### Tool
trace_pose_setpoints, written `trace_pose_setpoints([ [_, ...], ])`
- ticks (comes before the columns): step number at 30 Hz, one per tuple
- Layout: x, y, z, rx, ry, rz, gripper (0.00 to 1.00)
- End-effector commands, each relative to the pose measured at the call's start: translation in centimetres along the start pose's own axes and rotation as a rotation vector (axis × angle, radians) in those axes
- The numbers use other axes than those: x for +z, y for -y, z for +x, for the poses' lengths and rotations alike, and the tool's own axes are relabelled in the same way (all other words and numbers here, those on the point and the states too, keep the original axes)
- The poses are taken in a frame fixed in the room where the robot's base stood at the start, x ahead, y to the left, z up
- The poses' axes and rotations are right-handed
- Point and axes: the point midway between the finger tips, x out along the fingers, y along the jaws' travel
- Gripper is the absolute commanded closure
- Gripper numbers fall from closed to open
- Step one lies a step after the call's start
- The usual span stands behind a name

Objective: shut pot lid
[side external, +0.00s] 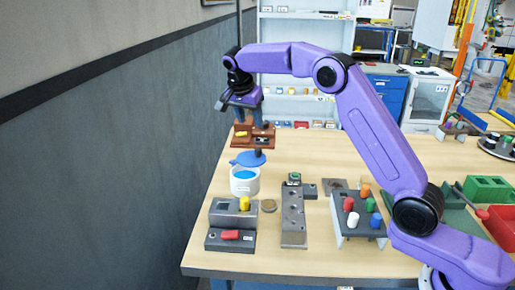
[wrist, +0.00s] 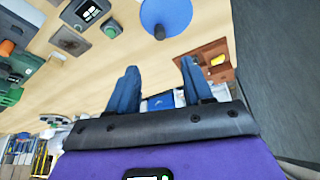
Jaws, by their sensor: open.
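The pot (side external: 245,187) is a white round vessel with a bright blue interior, on the left part of the table. Its blue round lid (side external: 250,158) stands up at the pot's back rim, apart from the opening, so the pot is open. In the wrist view, a blue disc that looks like the lid (wrist: 165,13) is at the top edge, with a small grey knob on its near edge. My gripper (wrist: 158,66) is open, with nothing between its blue fingers. In the side view my gripper (side external: 248,122) hangs above and behind the lid, fingers pointing down.
A brown wooden stand (side external: 265,137) is close behind the lid and fingers. Grey fixtures with a yellow peg (side external: 244,203) and a red block (side external: 230,235) sit in front of the pot. A drilled grey plate (side external: 293,220) and a peg rack (side external: 357,222) are to the right.

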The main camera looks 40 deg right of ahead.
Motion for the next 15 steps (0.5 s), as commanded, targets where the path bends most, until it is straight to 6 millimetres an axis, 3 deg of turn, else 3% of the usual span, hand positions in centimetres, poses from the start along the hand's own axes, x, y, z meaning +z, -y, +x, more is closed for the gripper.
trace_pose_setpoints([
  [15, 0.0, -0.1, 9.9, 0.004, 0.001, -0.001, 0.5],
])
